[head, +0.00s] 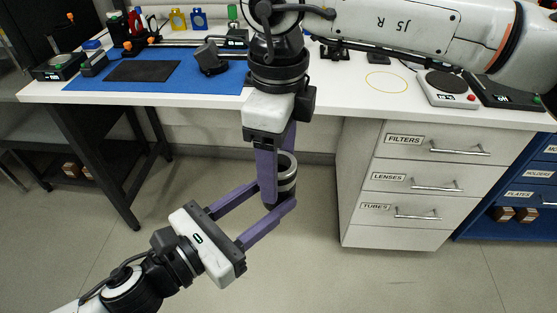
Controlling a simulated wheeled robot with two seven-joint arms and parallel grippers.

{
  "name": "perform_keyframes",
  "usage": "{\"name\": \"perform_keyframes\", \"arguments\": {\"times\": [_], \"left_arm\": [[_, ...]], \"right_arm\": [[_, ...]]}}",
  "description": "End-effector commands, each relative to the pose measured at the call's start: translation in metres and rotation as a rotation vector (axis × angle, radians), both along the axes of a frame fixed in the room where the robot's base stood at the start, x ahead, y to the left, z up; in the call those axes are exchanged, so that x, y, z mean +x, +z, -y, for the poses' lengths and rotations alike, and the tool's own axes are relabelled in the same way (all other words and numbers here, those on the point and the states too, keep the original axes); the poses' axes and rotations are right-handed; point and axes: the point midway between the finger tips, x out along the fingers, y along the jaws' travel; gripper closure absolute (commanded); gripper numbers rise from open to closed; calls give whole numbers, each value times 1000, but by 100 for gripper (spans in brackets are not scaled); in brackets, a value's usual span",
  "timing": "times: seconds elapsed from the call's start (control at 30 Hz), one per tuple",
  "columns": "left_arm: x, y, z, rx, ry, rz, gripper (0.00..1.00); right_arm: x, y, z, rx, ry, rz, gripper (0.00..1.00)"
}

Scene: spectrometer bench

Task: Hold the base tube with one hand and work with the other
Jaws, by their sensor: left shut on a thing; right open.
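The base tube (286,182) is a dark, upright cylinder with a lighter metallic band, held in the air in front of the bench. My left gripper (278,196) comes from the lower left and is shut on the tube's lower part with its long purple fingers. My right gripper (276,178) points down from above and is open. One of its purple fingers passes in front of the tube's left side. Its other finger is partly hidden behind, and I cannot tell whether either touches the tube.
The white bench (200,98) carries a blue mat (225,80) with a dark pad (143,71) and a black block (210,58). A hotplate-like device (448,86) stands at right. Drawers (400,182) labelled filters, lenses and tubes are shut. Open floor lies below.

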Motion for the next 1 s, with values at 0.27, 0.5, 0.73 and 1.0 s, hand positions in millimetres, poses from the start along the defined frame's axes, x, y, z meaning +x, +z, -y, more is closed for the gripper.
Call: {"name": "perform_keyframes", "arguments": {"times": [0.27, 0.5, 0.73, 1.0], "left_arm": [[0, 1, 0, -1, 0, 2, 100], [0, 1, 0, -1, 0, 2, 100], [0, 1, 0, -1, 0, 2, 100], [0, 1, 0, -1, 0, 2, 100]], "right_arm": [[1, 30, -1, 2, 0, 4, 34], [0, 82, -1, 2, -1, 2, 34], [0, 113, 0, 0, -1, 1, 34], [0, 120, 0, 0, 0, -1, 34]]}}
